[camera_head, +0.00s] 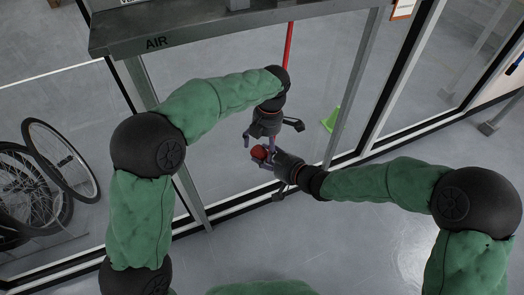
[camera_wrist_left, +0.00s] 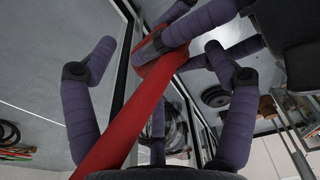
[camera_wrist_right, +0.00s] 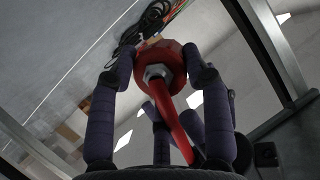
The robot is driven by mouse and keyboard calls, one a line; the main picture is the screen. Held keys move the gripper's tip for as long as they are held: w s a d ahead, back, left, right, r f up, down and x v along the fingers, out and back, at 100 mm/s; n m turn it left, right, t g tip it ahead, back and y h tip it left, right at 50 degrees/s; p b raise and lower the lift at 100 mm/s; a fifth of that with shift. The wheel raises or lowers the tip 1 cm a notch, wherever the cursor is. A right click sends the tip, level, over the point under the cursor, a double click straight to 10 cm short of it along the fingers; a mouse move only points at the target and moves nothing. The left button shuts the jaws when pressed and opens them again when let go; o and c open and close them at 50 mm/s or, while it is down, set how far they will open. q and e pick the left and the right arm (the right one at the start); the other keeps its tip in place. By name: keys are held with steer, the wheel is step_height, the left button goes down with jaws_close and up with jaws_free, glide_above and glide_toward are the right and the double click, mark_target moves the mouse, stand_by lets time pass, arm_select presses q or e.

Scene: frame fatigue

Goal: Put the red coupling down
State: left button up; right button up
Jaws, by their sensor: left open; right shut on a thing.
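The red coupling (camera_head: 258,152) is held in the air by my right gripper (camera_head: 266,158). In the right wrist view the coupling (camera_wrist_right: 172,57) is a red round body with a metal nut, between the purple fingers. The red hose (camera_head: 289,45) hangs from above and meets it. My left gripper (camera_head: 260,141) is just above the coupling. In the left wrist view its fingers are spread apart and the hose (camera_wrist_left: 122,125) runs slantwise between them. I cannot tell whether they touch it. The right gripper's fingers wrap the coupling (camera_wrist_left: 165,60) in that view, hiding part of it.
A grey metal bench or shelf marked AIR (camera_head: 190,38) stands above left, with posts beside both arms. Bicycle wheels (camera_head: 60,160) stand at left. A small green object (camera_head: 330,119) is beyond the grippers. The grey floor (camera_head: 370,235) nearby is clear.

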mark_target(255, 156)
steer(key=shift+c, duration=0.6)
arm_select(q)
steer(key=shift+r, duration=4)
steer(key=w+a+f+n, duration=0.1)
steer(key=a+f+n, duration=0.1)
steer(key=f, duration=0.6)
steer(key=w+a+f+n, duration=0.2)
steer(key=f, duration=0.7)
steer(key=shift+w+a+g, duration=0.2)
steer(key=shift+w+g, duration=0.1)
arm_select(e)
steer(key=w+a+f+n+g+y, duration=0.3)
steer(key=w+f+n+g, duration=0.1)
steer(key=f, duration=0.1)
steer(key=shift+w+f+n, duration=0.25)
steer(key=shift+f+n, duration=0.05)
steer(key=shift+a, duration=0.1)
